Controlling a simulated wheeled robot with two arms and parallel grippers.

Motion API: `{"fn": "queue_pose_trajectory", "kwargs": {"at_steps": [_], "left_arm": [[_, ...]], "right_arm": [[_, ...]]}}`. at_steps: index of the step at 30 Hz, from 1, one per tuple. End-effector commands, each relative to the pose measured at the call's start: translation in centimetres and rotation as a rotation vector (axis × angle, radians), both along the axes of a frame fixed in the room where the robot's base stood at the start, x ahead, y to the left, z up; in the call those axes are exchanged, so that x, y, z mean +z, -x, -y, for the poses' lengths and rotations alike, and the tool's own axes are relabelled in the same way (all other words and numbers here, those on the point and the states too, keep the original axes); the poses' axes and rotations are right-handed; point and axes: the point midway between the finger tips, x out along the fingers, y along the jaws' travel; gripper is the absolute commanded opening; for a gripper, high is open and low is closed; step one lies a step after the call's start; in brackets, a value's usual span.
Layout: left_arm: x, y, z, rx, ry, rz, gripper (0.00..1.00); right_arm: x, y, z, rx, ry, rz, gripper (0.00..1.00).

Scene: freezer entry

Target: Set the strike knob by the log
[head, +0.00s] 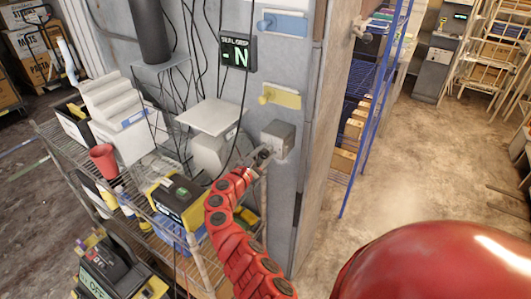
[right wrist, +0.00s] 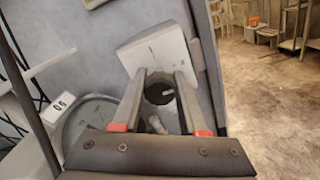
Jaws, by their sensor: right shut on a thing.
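A pale grey box (head: 280,137) is fixed to the grey wall, and its face (right wrist: 160,45) shows in the right wrist view. My right gripper (head: 263,155) reaches up to this box. In the right wrist view its two fingers (right wrist: 160,100) stand on either side of a dark round knob (right wrist: 157,90) with a pale mark, and they are shut on it. The setting is not readable. A dark display (head: 238,52) on the wall above shows a large green "N". I cannot make out a log for certain. My left gripper is not in view.
A blue knob plate (head: 283,24) and a yellow knob plate (head: 281,96) are on the wall above the box. A wire rack (head: 203,243) with a red cup (head: 103,160) and devices stands left. Cables hang beside the display. Open floor (head: 400,170) lies right.

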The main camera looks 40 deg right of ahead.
Motion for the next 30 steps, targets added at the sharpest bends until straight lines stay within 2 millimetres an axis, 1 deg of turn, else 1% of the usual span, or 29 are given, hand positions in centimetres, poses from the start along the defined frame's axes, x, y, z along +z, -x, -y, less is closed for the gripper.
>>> {"fn": "queue_pose_trajectory", "kwargs": {"at_steps": [3,4,8,9,20,23,26,30], "left_arm": [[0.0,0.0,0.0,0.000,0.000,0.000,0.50],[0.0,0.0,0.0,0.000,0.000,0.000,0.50],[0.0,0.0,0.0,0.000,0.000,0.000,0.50],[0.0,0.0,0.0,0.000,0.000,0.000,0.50],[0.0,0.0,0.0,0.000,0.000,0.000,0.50],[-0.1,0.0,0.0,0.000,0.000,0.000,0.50],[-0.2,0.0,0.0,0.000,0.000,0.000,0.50],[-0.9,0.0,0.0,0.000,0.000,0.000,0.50]], "right_arm": [[-0.2,0.0,-0.1,0.001,-0.005,-0.002,0.00],[-0.2,0.0,-0.1,0.001,-0.004,-0.002,0.46],[-0.2,0.0,-0.1,0.000,-0.003,0.000,0.69],[-0.2,0.0,-0.1,0.000,-0.003,0.000,0.71],[0.0,0.1,-0.3,-0.001,0.000,0.002,0.71],[0.1,0.4,-1.1,0.000,0.001,0.006,0.71],[-0.1,0.9,-2.3,0.003,0.003,0.002,0.71],[-0.3,1.8,-4.6,0.005,0.002,0.003,0.71]]}}
